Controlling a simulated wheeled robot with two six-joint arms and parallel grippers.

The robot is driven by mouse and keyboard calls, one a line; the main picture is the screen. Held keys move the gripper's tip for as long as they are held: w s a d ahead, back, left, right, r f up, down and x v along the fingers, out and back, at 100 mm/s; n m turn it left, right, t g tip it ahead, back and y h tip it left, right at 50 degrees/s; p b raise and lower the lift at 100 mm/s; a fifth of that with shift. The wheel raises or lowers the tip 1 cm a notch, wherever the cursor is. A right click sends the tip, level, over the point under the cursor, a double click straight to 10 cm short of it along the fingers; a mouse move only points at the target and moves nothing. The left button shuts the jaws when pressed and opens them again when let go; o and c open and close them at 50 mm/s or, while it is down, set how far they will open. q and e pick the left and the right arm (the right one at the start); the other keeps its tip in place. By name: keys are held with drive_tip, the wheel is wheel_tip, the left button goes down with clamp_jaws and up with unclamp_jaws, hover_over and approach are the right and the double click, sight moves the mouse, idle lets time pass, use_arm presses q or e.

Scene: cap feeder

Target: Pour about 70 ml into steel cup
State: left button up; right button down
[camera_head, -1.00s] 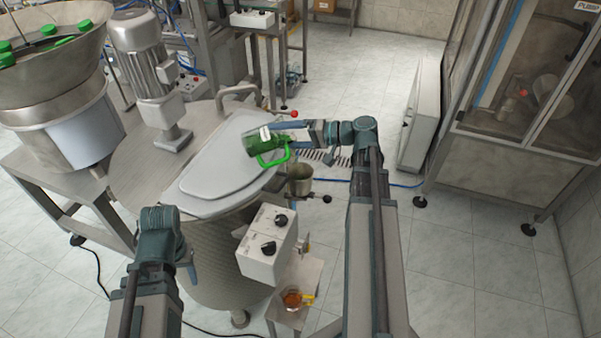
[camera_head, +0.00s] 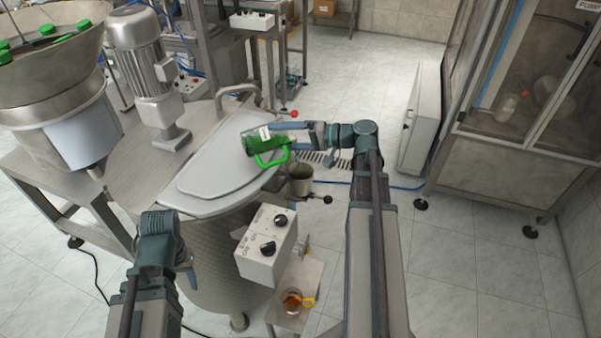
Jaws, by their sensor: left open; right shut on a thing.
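A clear jug of green liquid (camera_head: 257,141) with a bright green handle is held tilted nearly on its side, its mouth end toward the right. My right gripper (camera_head: 291,127) is shut on it. The steel cup (camera_head: 300,183) stands just below and right of the jug's mouth, beside the big tank. A faint thin line shows between mouth and cup; I cannot tell surely whether it is liquid. The cup's fill level is not readable. My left gripper (camera_head: 189,266) is low at the left, mostly hidden behind its arm, open and away from jug and cup.
The tank's grey lid (camera_head: 220,170) lies under and left of the jug. A white control box (camera_head: 266,245) with black knobs stands in front of the cup. Below it a small stand holds a glass cup of amber liquid (camera_head: 291,302).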

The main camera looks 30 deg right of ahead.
drive_tip(key=r+p, duration=0.1)
drive_tip(key=p, duration=0.2)
drive_tip(key=a+r+g+h+p, duration=0.1)
drive_tip(key=p, duration=0.2)
drive_tip(key=r+n+h+p, duration=0.1)
drive_tip(key=r+p, duration=0.1)
drive_tip(key=p, duration=0.1)
drive_tip(key=shift+w+a+g+p, duration=0.2)
drive_tip(key=shift+a+g+p, duration=0.05)
drive_tip(key=shift+g+p, duration=0.15)
drive_tip(key=shift+f+h, duration=0.15)
drive_tip(key=shift+h, duration=0.25)
drive_tip(key=shift+f, duration=0.25)
drive_tip(key=shift+r+g+h+p, duration=0.3)
drive_tip(key=shift+r+h+p, duration=0.25)
drive_tip(key=shift+p, duration=1.1)
drive_tip(key=shift+f+n, duration=0.1)
drive_tip(key=shift+n, duration=0.2)
